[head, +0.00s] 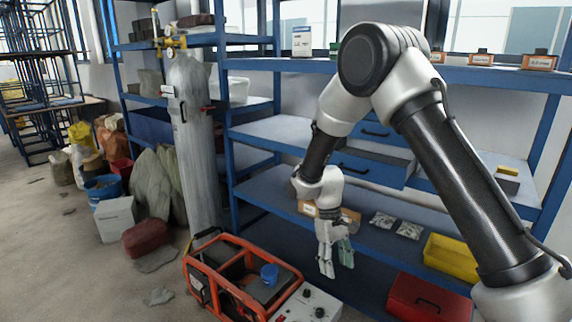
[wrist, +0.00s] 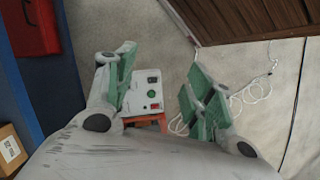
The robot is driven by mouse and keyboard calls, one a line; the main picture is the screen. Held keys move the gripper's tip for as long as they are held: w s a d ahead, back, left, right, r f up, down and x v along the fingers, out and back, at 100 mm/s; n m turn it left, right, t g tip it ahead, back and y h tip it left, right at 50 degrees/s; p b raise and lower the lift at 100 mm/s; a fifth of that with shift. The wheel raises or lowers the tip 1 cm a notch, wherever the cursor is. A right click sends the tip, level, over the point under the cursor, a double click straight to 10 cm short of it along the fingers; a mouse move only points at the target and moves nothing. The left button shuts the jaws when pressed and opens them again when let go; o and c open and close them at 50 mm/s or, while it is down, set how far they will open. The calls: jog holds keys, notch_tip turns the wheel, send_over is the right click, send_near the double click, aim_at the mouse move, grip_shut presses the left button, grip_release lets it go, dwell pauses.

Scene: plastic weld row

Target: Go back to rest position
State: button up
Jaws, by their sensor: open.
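My gripper (head: 337,262) hangs pointing down in the head view, in front of the blue shelf. It is over the floor area just right of the orange-framed generator (head: 226,284). In the wrist view my gripper (wrist: 160,92) shows its two green-padded fingers spread apart with nothing between them.
A blue shelf (head: 280,192) stands close behind my arm. It holds a yellow bin (head: 452,257) and bagged parts (head: 396,226). A red toolbox (head: 428,298) sits low at right. A grey gas cylinder (head: 192,150) stands left. White cable (wrist: 250,95) lies on the floor.

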jog(key=s+d+r+m+t, duration=0.2)
jog(key=s+d+r, duration=0.5)
jog(key=r, duration=0.3)
jog(key=s+d+r+m+t+y, duration=0.1)
jog(key=s+d+r+m+t, duration=0.1)
jog(key=s+d+r, duration=0.5)
jog(key=s+d+r+m+t, duration=0.2)
jog(key=s+d+r, duration=0.6)
jog(key=r, duration=0.6)
jog(key=shift+r+t+y, duration=0.4)
jog(key=shift+t, duration=0.5)
jog(key=shift+c, duration=0.4)
